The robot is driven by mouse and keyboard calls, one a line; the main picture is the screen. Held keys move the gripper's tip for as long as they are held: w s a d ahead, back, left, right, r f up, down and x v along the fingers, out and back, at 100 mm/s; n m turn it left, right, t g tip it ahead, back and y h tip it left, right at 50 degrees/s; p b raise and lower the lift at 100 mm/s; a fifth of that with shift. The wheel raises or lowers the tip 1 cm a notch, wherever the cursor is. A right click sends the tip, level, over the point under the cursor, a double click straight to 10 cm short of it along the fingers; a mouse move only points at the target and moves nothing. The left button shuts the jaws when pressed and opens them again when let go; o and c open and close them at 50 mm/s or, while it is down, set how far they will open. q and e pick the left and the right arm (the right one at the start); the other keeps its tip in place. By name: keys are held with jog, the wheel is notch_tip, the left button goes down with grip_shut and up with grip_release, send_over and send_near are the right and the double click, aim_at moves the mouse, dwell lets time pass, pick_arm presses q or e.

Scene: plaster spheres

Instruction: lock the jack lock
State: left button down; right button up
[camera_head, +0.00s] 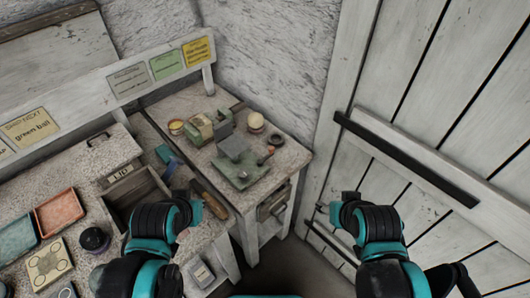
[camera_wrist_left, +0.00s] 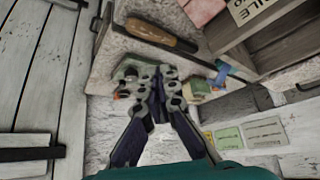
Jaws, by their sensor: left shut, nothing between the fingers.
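A grey-green metal device (camera_head: 240,165) with a flat base and a raised block sits on the small stone-topped table; I take it for the jack lock, but its locking part is too small to tell. My left gripper (camera_head: 197,200) is in front of the table, left of and nearer than the device. In the left wrist view, the left gripper's fingers (camera_wrist_left: 157,82) are together with nothing held, and they hide most of what lies behind them. My right gripper (camera_head: 328,210) is off the table's right side, before the plank door. Its fingertips are too small to read.
A wooden-handled tool (camera_head: 210,199) lies near the table's front left edge; it also shows in the left wrist view (camera_wrist_left: 160,36). A green box (camera_head: 199,129) and a round pale knob (camera_head: 256,121) stand behind. An open drawer (camera_head: 137,197) and trays are left. The plank door (camera_head: 430,90) bounds the right.

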pick_arm(q)
jog(key=w+d+m+g+h+p, duration=0.1)
jog(key=w+d+h, duration=0.1)
jog(key=w, duration=0.7)
jog(key=w+d+m+g+h+p, duration=0.2)
jog(key=w+d, duration=0.3)
jog(key=w, duration=0.4)
jog(key=w+d+m+g+h+p, duration=0.1)
jog(key=w+d+h, duration=0.1)
jog(key=w, duration=0.7)
jog(key=shift+d+f+m+g, duration=0.1)
jog(key=shift+d+m+g, duration=0.25)
jog(key=shift+d, duration=0.3)
jog(key=shift+w+d+f, duration=0.2)
jog(key=shift+w+f, duration=0.05)
jog(key=shift+f, duration=0.05)
jog(key=b+x, duration=0.2)
jog(key=x, duration=0.8)
jog(key=shift+d+r+b, duration=0.1)
jog(key=shift+d+b, duration=0.05)
jog(key=shift+b, duration=0.15)
